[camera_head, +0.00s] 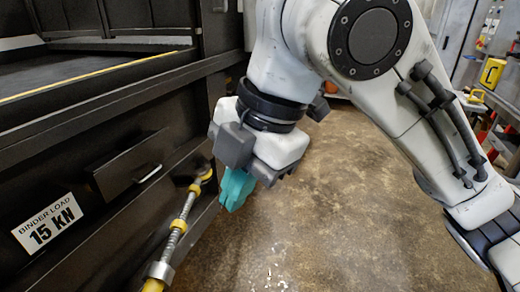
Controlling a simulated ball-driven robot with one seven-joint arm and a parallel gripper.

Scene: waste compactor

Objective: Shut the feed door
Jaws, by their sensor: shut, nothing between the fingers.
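The black waste compactor (100,95) fills the left side of the head view. Its upper part has an open-looking recess with a yellow-edged sill (80,80). I cannot tell for sure which panel is the feed door. A binder with a threaded rod and yellow ends (178,225) slants along the compactor's front. My gripper (236,190) has teal fingers, points down, and is shut and empty. In the picture it is just right of the binder's upper end. I cannot tell whether it touches the compactor.
A white label reading "BINDER LOAD 15 kN" (48,222) is on the compactor front, near a dark tilted plate (130,168). The brown floor (330,220) is clear in the middle. Shelving with a yellow item (492,72) stands at the far right.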

